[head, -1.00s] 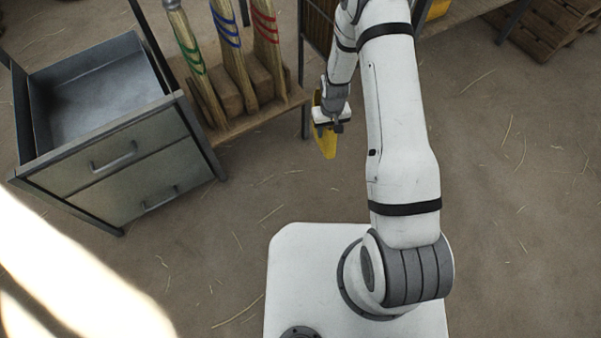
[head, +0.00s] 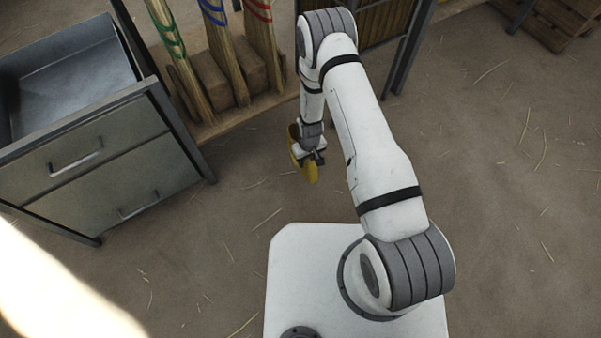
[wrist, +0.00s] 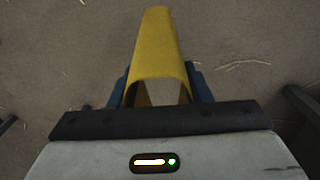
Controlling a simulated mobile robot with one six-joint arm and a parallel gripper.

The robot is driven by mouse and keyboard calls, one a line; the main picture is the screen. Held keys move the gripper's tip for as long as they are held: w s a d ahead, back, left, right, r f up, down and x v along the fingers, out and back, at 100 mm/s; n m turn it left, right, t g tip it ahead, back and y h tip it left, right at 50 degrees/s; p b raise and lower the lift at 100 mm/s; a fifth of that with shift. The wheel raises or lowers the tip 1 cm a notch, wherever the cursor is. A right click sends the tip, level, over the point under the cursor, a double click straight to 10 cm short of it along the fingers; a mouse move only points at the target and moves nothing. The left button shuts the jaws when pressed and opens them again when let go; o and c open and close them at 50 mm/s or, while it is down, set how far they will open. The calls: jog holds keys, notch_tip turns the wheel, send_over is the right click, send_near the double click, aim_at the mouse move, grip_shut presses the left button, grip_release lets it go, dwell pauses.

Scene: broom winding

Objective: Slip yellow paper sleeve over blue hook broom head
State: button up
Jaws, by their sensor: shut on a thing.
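My gripper (head: 313,158) is shut on the yellow paper sleeve (head: 296,150) and holds it in the air above the floor. In the wrist view the sleeve (wrist: 157,50) is a hollow yellow tube between the two dark fingers, with its near opening facing the camera. The broom with blue bands (head: 220,45) stands in the rack at the upper middle left, between a green-banded and a red-banded broom. The sleeve is apart from the blue-banded broom, to its lower right. The top of that broom is cut off by the picture edge.
The green-banded broom (head: 178,60) and red-banded broom (head: 262,40) stand close on either side. A metal drawer cabinet (head: 105,150) with an open top drawer is left of the rack. A wooden shelf (head: 245,112) juts below the brooms. Pallets (head: 560,25) lie far right. The floor between is clear.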

notch_tip(320, 180, down, 10)
jog(key=b, duration=0.4)
jog(key=shift+a+r, duration=0.1)
jog(key=shift+r, duration=0.1)
jog(key=shift+f+b, duration=0.3)
jog(key=o, duration=1)
jog(key=shift+r, duration=0.1)
